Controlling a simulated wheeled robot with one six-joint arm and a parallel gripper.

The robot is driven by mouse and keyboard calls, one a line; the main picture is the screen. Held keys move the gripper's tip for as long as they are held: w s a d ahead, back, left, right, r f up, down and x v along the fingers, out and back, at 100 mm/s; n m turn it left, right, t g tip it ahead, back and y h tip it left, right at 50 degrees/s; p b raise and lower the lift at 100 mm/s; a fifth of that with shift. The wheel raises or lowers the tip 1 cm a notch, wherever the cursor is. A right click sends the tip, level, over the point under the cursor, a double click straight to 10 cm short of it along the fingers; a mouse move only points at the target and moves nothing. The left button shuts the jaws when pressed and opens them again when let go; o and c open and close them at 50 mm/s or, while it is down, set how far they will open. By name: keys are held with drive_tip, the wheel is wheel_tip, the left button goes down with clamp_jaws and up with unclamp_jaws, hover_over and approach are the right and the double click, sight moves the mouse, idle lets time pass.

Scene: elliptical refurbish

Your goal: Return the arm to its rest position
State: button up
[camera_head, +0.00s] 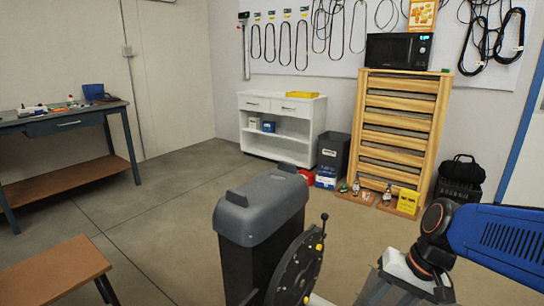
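What looks like my arm (505,238) comes in from the right edge at the lower right. It has a blue vented link and a black joint with orange rings. The joint is bent down over a grey part at the bottom edge. My gripper is not in view, so I cannot tell its opening or whether it holds anything.
An elliptical machine with a grey housing (262,203) and black disc (298,270) stands close in front. A brown-topped bench (52,272) is lower left, a workbench (65,118) far left. A white cabinet (280,125) and wooden drawer rack (400,130) line the back wall. Floor between is clear.

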drive_tip(key=s+d+r+n+t+h, duration=0.3)
drive_tip(key=s+d+r+n, duration=0.1)
drive_tip(key=shift+s+d+r+t+h, duration=0.2)
drive_tip(key=shift+d+r+t+h, duration=0.1)
drive_tip(key=shift+d+r+t, duration=0.1)
idle(1.3)
